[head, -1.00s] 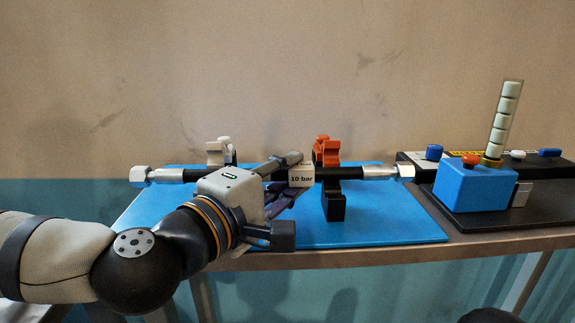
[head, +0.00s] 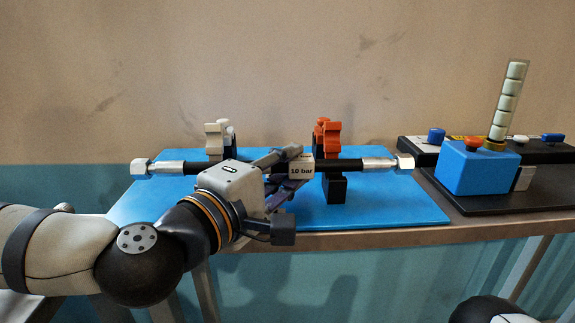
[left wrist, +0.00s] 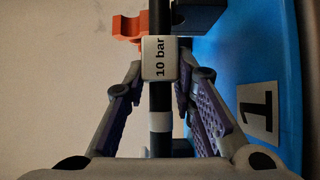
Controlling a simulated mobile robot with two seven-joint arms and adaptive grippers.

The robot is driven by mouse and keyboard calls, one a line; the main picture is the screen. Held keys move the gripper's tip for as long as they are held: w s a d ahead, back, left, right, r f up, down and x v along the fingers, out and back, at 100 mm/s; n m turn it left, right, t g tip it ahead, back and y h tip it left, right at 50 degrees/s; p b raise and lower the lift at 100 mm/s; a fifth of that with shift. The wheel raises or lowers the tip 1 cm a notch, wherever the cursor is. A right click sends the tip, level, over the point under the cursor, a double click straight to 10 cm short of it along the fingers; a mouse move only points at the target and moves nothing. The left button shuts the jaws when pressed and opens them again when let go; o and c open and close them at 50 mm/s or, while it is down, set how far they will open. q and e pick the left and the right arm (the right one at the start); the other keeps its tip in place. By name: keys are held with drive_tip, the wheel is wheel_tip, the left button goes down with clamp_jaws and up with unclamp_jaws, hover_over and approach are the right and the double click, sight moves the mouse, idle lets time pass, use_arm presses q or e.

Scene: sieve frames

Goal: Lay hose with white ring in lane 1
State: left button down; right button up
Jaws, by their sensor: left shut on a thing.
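The black hose (head: 348,166) with silver end fittings lies level, left to right, above the blue board (head: 390,205). Its white ring (left wrist: 160,124) shows in the left wrist view, near a "10 bar" tag (head: 301,169). My left gripper (head: 287,172) is shut on the hose near the tag; its fingers flank it in the left wrist view (left wrist: 160,88). The hose crosses in front of the orange clip (head: 327,136) and the white clip (head: 214,140); I cannot tell whether it touches them. A "1" plate (left wrist: 258,108) lies on the board. My right gripper is out of view.
A blue block (head: 475,168) with a red knob and a clear tube of white pieces stands on a black base (head: 490,205) to the right. A wall rises behind. The board's front right part is clear.

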use_arm(q)
drive_tip(key=shift+f+b, duration=0.3)
drive_tip(key=shift+f, duration=0.25)
drive_tip(key=c, duration=1.2)
unclamp_jaws()
drive_tip(key=shift+c, duration=0.2)
drive_tip(key=shift+f, duration=0.15)
drive_tip(key=v, duration=0.7)
drive_tip(key=shift+s+a, duration=0.15)
drive_tip(key=shift+s, duration=0.1)
